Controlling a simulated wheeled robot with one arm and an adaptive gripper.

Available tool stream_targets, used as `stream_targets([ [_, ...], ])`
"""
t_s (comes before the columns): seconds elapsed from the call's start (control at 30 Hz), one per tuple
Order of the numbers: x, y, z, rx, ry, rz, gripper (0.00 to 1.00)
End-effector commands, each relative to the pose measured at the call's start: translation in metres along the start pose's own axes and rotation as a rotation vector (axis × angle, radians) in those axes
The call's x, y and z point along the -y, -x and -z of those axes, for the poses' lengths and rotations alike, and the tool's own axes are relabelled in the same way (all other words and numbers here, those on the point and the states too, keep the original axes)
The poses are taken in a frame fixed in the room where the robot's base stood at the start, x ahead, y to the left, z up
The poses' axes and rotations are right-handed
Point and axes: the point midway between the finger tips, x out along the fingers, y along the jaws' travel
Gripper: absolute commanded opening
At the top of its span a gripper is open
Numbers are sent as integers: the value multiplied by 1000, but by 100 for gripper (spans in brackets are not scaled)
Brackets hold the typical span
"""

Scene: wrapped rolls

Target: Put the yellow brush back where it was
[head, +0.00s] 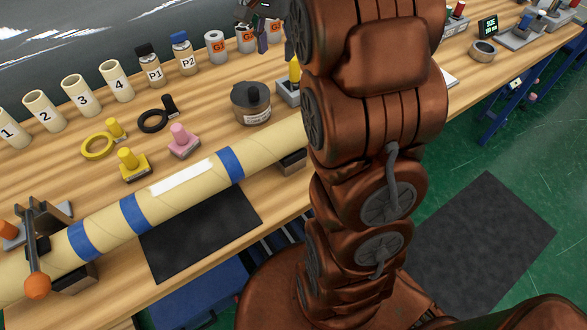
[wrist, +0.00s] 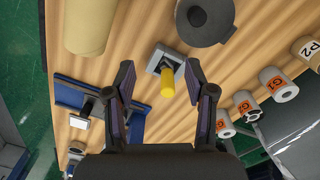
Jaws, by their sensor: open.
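An upright yellow handle, which I take to be the yellow brush (wrist: 167,84), stands in a small grey holder (wrist: 158,58) in the wrist view. In the head view the brush (head: 295,72) and its holder (head: 285,92) are partly hidden behind my arm. My gripper (wrist: 160,72) is open, with one finger on each side of the yellow handle and visible gaps to it; how far above it they are I cannot tell. In the head view my gripper (head: 262,28) shows partly, above the bench's far side. The brush's lower end is hidden in the holder.
A dark lidded pot (head: 251,103) stands close to the holder. The long wrapped roll (head: 185,178) with blue bands lies along the front. Yellow (head: 132,164) and pink (head: 183,141) knobbed pieces stand behind it. G-labelled rolls (head: 216,46) line the back. A dark mat (head: 200,232) is bare.

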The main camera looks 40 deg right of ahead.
Motion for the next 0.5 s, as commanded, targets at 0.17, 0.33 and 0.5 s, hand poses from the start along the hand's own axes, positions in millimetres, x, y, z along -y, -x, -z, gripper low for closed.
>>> stream_targets([
  [0.17, -17, -8, -57, 16, 191, -14, 55],
  [0.33, -39, -21, -107, 36, 374, -29, 55],
  [0.5, -67, -38, -154, 55, 558, -42, 55],
])
